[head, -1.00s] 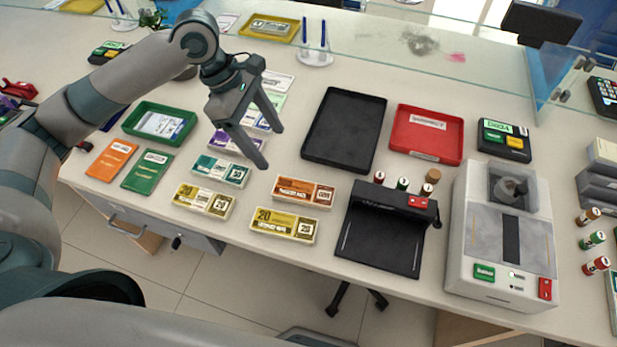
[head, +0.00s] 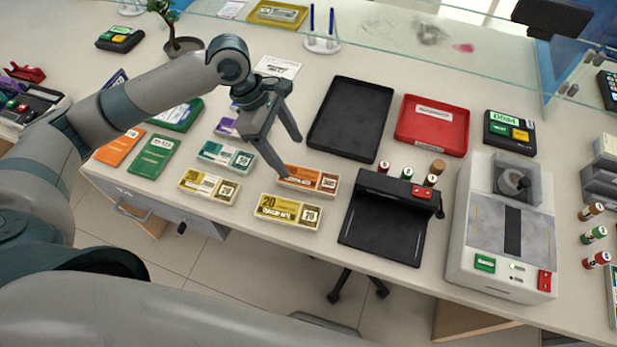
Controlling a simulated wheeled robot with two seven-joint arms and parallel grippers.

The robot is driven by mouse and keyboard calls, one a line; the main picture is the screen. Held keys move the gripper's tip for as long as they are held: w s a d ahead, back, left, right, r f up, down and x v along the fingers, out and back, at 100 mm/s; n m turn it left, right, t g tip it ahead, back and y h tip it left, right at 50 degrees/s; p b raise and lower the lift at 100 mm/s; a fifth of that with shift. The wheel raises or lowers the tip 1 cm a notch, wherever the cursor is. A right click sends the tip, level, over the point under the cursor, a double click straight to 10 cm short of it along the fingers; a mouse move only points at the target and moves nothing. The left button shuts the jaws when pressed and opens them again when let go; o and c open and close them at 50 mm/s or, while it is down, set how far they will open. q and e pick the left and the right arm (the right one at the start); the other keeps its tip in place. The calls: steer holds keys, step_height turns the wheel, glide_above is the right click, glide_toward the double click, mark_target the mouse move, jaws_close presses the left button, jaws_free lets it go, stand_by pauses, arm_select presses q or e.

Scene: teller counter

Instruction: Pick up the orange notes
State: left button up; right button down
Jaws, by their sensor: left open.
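The orange notes (head: 309,181) lie as a banded bundle on the counter, just behind a yellow bundle. My left gripper (head: 293,158) is open and empty, pointing down above and behind the orange notes. One fingertip overlaps the left end of the bundle in the picture; I cannot tell whether it touches. My right gripper is not in view.
Yellow bundles (head: 288,211) (head: 208,187) and a teal bundle (head: 225,156) lie close by. A black tray (head: 350,118) is behind on the right, and a black device (head: 389,218) stands right of the notes. A red tray (head: 432,124) and a grey machine (head: 503,228) are further right.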

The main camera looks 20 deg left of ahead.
mark_target(309, 178)
arm_select(q)
steer(key=x, duration=0.4)
steer(key=shift+d+f, duration=0.15)
steer(key=shift+f, duration=0.2)
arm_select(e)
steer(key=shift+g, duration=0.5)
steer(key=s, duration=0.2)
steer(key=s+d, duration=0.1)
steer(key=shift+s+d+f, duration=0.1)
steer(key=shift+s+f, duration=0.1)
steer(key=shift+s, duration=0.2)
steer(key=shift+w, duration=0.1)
